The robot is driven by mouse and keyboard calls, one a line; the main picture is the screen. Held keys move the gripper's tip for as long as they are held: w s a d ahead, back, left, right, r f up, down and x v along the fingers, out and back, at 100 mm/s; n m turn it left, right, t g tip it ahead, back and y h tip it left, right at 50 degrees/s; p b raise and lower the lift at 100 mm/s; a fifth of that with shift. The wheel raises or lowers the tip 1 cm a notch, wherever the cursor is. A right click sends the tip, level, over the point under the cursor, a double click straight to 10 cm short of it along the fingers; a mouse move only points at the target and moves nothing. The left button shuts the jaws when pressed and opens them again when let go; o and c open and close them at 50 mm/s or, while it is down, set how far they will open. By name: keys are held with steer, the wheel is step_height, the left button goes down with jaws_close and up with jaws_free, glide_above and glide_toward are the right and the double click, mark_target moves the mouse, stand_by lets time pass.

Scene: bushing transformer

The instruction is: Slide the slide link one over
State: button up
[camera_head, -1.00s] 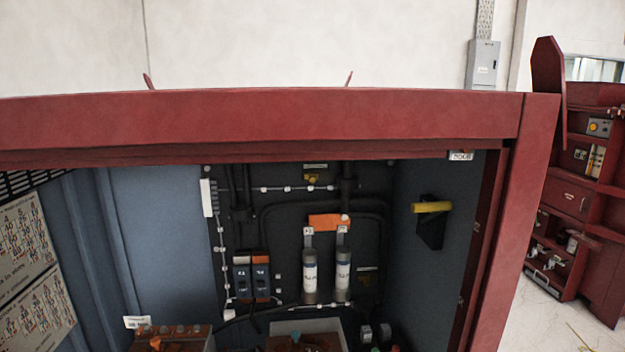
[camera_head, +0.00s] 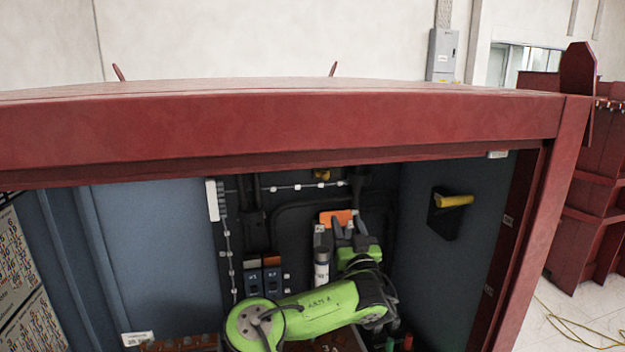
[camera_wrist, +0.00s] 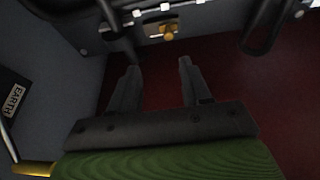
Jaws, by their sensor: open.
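I cannot tell for certain which part is the slide link. An orange bar (camera_head: 336,217) sits on the cabinet's back wall, partly covered by my gripper. A white fuse-like cylinder (camera_head: 321,268) stands below its left end. A small yellow part (camera_head: 322,174) is higher on that wall. In the wrist view, a metal bracket (camera_wrist: 153,29) carries a yellow knob (camera_wrist: 169,34). My gripper (camera_head: 350,226) is at the orange bar's right end in the head view; contact is unclear. In the wrist view my gripper (camera_wrist: 156,72) is open and empty between its fingers, below the knob.
The red cabinet frame (camera_head: 280,128) crosses above the opening. A yellow handle (camera_head: 454,200) sticks out from the right inner wall. Dark cables (camera_head: 285,215) run over the back wall. Blue switches (camera_head: 263,278) are left of the cylinder. A label reading EARTH (camera_wrist: 14,98) is at left.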

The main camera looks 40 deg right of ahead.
steer(key=n+y, duration=0.1)
steer(key=p, duration=0.4)
glide_toward(326, 178)
steer(key=shift+t, duration=0.4)
steer(key=x, duration=0.9)
steer(key=shift+d+f, duration=0.15)
steer(key=shift+f, duration=0.05)
steer(key=shift+b, duration=0.3)
jaws_close()
